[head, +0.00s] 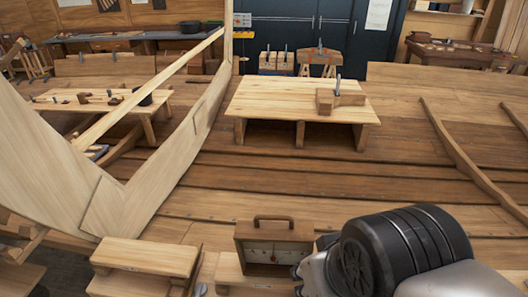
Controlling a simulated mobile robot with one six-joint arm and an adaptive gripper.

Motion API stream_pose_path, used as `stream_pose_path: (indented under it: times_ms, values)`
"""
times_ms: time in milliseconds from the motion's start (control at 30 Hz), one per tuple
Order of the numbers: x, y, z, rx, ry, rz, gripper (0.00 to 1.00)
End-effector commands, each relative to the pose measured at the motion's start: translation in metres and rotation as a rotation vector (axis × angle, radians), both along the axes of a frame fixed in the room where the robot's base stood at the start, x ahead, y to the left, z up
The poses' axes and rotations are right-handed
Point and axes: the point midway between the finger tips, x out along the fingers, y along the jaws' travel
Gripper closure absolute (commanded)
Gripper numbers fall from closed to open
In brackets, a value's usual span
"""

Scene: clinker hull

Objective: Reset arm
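The task names only my arm. In the head view, a part of my arm (400,250) shows at the lower right, with a black ribbed joint cover and a grey metal housing. It sits just right of a wooden box with a handle and a dial face (273,245). My gripper is not in view, so its state and whatever it may hold are hidden.
A low wooden bench (270,100) with a wooden block tool (340,100) stands ahead on the plank floor. Wooden steps (146,257) are at lower left. A tall pale hull piece (45,150) rises at left. Curved ribs (455,145) lie at right. Planks between are clear.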

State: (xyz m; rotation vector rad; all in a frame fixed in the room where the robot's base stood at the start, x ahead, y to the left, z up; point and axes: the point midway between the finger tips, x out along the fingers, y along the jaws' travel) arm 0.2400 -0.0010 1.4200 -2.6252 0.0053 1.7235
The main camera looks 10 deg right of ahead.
Motion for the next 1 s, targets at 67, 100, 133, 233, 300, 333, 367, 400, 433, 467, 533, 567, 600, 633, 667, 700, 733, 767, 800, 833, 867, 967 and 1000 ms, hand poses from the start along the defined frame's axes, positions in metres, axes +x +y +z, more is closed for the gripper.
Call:
stream_pose_path:
  times_ms: [67, 100, 133, 233, 300, 333, 367, 400, 433, 467, 533, 567, 600, 633, 667, 700, 733, 767, 800, 833, 867, 967, 1000]
  values:
    - [0.000, 0.000, -0.024, 0.000, 0.001, 0.001, 0.69]
    - [0.000, 0.000, -0.035, 0.000, 0.001, 0.001, 0.69]
    - [0.000, 0.000, -0.044, 0.000, 0.001, 0.001, 0.69]
    - [0.000, 0.000, -0.077, 0.000, 0.001, 0.001, 0.69]
    - [0.000, 0.000, -0.101, 0.000, 0.002, 0.001, 0.69]
    - [0.000, 0.000, -0.112, 0.000, 0.002, 0.001, 0.69]
    - [0.000, 0.000, -0.122, 0.000, 0.002, 0.001, 0.69]
    - [0.000, 0.000, -0.135, 0.000, 0.002, 0.001, 0.69]
    - [0.000, 0.000, -0.145, 0.000, 0.001, 0.001, 0.69]
    - [0.000, 0.000, -0.155, 0.000, 0.001, 0.001, 0.69]
    - [0.000, 0.000, -0.175, 0.000, 0.001, 0.001, 0.69]
    - [0.000, 0.000, -0.182, 0.000, 0.001, 0.001, 0.69]
    - [0.000, 0.000, -0.190, 0.000, 0.001, 0.001, 0.69]
    - [0.000, 0.000, -0.194, 0.000, 0.001, 0.001, 0.69]
    - [0.000, 0.000, -0.197, 0.000, 0.001, 0.001, 0.69]
    - [0.000, 0.000, -0.200, 0.000, 0.001, 0.001, 0.69]
    - [0.000, 0.000, -0.201, 0.000, 0.001, 0.001, 0.69]
    - [0.000, 0.000, -0.201, 0.000, 0.001, 0.001, 0.69]
    - [0.000, 0.000, -0.200, 0.000, 0.001, 0.001, 0.69]
    - [0.000, 0.000, -0.199, 0.000, 0.001, 0.001, 0.69]
    - [0.000, 0.000, -0.198, 0.000, 0.000, 0.001, 0.69]
    - [0.000, 0.000, -0.197, 0.000, 0.000, 0.001, 0.69]
    - [0.000, 0.000, -0.197, 0.000, 0.000, 0.001, 0.69]
